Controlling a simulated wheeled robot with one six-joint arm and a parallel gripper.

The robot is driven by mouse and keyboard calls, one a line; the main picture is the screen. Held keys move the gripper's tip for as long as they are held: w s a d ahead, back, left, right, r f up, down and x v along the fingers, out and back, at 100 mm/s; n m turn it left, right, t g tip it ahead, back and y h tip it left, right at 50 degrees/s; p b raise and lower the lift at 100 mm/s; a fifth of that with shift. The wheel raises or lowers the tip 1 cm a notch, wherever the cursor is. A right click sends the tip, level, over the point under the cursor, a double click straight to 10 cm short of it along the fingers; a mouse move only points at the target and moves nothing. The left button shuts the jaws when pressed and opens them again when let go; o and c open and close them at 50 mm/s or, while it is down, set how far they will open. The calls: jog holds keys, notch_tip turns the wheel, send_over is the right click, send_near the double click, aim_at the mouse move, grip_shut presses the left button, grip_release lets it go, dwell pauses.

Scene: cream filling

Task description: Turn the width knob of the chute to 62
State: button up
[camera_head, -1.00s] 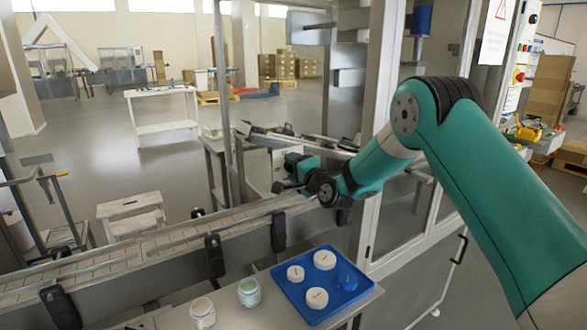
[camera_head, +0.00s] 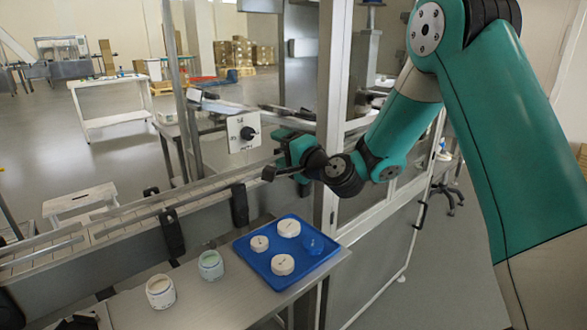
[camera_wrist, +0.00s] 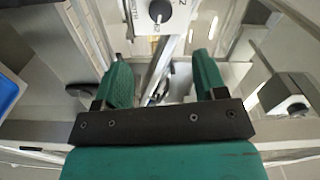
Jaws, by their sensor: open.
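The width knob (camera_head: 248,133) is a round black dial on a white panel (camera_head: 238,142) behind the conveyor. Small markings on the panel are too small to read in the head view. In the wrist view the knob (camera_wrist: 160,11) shows at the top edge, with its panel (camera_wrist: 146,22) cut off and part of the lettering visible. My gripper (camera_head: 270,165) is to the right of and below the knob in the head view, apart from it. In the wrist view my gripper (camera_wrist: 163,75) has its two green fingers spread wide with nothing between them.
The conveyor (camera_head: 135,235) runs along the front of the panel. A blue tray (camera_head: 262,268) with white round lids and a blue item lies on the metal table, beside two jars (camera_head: 211,265). A grey metal post (camera_head: 330,120) stands close to my arm.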

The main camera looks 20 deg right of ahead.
jog(key=shift+b+v, duration=0.75)
jog(key=shift+v, duration=1.4)
jog(key=shift+a, duration=0.1)
